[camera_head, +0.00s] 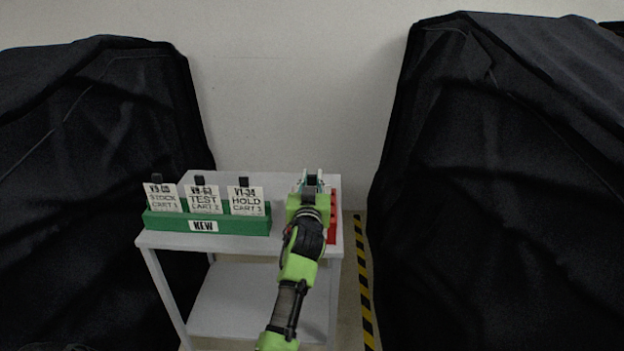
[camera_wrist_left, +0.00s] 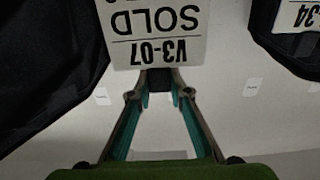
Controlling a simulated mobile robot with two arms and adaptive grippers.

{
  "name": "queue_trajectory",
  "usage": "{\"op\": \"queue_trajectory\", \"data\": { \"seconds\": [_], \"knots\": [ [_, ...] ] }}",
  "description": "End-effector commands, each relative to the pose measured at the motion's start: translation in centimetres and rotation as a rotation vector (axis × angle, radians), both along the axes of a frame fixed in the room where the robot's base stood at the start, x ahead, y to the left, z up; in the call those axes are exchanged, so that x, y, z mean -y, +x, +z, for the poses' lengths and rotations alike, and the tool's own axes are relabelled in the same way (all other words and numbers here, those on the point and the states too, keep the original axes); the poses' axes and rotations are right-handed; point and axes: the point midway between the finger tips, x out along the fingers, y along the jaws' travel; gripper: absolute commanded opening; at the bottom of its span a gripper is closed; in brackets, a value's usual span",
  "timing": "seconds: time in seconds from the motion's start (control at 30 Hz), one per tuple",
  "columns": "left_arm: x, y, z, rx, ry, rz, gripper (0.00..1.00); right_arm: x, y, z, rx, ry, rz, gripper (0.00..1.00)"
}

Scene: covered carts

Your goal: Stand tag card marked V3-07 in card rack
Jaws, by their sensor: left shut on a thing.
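My left gripper (camera_head: 312,180) is over the right part of the grey cart top. In the left wrist view it (camera_wrist_left: 158,84) is shut on the black tab of a white card marked V3-07 SOLD (camera_wrist_left: 155,30), which appears upside down there. In the head view my gripper and arm hide this card. A green card rack labelled KEW (camera_head: 160,222) stands at the left of the cart top and holds three cards upright. A red object (camera_head: 332,234) is mostly hidden behind my left arm. My right gripper is not in view.
The rack's cards read STOCK (camera_head: 163,198), TEST (camera_head: 204,200) and V1-34 HOLD (camera_head: 246,201). The grey cart (camera_head: 180,240) has a lower shelf. Black-covered carts stand at left (camera_head: 90,180) and right (camera_head: 500,190). Yellow-black floor tape (camera_head: 363,280) runs beside the grey cart.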

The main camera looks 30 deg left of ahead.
Motion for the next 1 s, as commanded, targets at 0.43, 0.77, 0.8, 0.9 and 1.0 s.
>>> {"op": "queue_trajectory", "data": {
  "seconds": [0.43,0.77,0.8,0.9,1.0],
  "knots": [
    [0.0,0.0,-1.5,0.000,0.000,0.000,0.02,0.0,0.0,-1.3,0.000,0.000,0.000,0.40],
    [0.0,0.0,-2.1,0.000,0.000,0.000,0.02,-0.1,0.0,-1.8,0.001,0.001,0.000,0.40],
    [0.0,0.0,-2.1,0.000,0.000,0.000,0.02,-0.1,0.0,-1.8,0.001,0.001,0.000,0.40],
    [0.0,0.0,-2.1,0.000,0.000,0.000,0.02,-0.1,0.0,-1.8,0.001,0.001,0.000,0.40],
    [0.0,0.0,-2.1,0.000,0.000,0.000,0.34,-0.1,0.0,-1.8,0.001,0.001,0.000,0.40]
  ]
}}
